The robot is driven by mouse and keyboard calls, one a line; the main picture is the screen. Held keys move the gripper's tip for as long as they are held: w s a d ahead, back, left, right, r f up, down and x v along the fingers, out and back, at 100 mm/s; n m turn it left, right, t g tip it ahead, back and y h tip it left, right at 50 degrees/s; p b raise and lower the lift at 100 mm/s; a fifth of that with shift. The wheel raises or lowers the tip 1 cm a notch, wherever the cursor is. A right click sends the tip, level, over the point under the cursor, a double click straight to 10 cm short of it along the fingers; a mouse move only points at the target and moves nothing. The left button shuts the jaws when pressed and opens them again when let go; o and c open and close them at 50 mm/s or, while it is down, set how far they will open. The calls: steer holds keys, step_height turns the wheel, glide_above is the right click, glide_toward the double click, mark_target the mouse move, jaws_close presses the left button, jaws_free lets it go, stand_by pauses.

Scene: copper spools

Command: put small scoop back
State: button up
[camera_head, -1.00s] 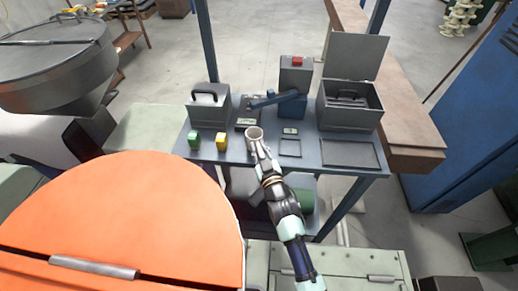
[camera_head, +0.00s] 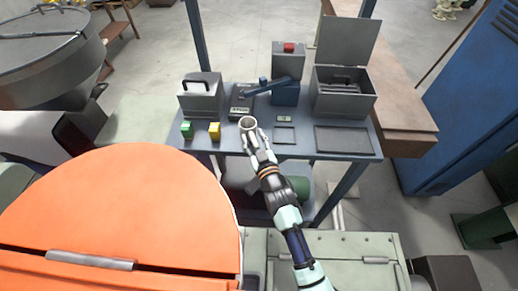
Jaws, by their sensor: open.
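The small scoop (camera_head: 248,124) shows as a pale grey round cup with its open mouth facing up, over the front middle of the blue table. My gripper (camera_head: 257,141) is open right at the scoop's near side, with its fingers spread beside the scoop's lower part. The gripper hides the scoop's lower part and any handle. I cannot tell whether a finger still touches it.
A green block (camera_head: 187,130) and a yellow block (camera_head: 215,131) sit left of the scoop on the table (camera_head: 305,146). A grey box with a handle (camera_head: 201,97), a scale-like device (camera_head: 240,103) and an open-lidded box (camera_head: 344,100) stand behind. A flat tray (camera_head: 342,140) lies right.

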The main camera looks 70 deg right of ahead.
steer(key=v, duration=1.1)
steer(key=shift+b, duration=0.35)
steer(key=shift+w+a, duration=0.1)
